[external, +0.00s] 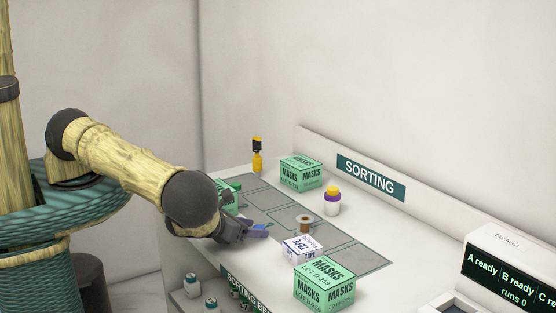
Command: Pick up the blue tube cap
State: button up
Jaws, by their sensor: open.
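My gripper (256,233) is low over the near-left part of the sorting counter, with its fingers pointing right. It is open. A small blue patch (261,227) shows right at the fingertips and may be the blue tube cap. It is too small and too much covered by the fingers to tell its shape, or whether the fingers touch it.
The counter (369,236) holds a white tape box (303,249), a brown spool (305,222), a purple-and-white bottle with a yellow cap (332,203), a yellow bottle (257,160) and green mask boxes (325,284). A raised back panel (420,208) bears a SORTING sign.

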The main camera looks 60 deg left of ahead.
dwell(0.5)
jog(key=c, duration=1.1)
jog(key=shift+o, duration=0.2)
notch_tip(320, 180, up, 10)
jog(key=p, duration=0.3)
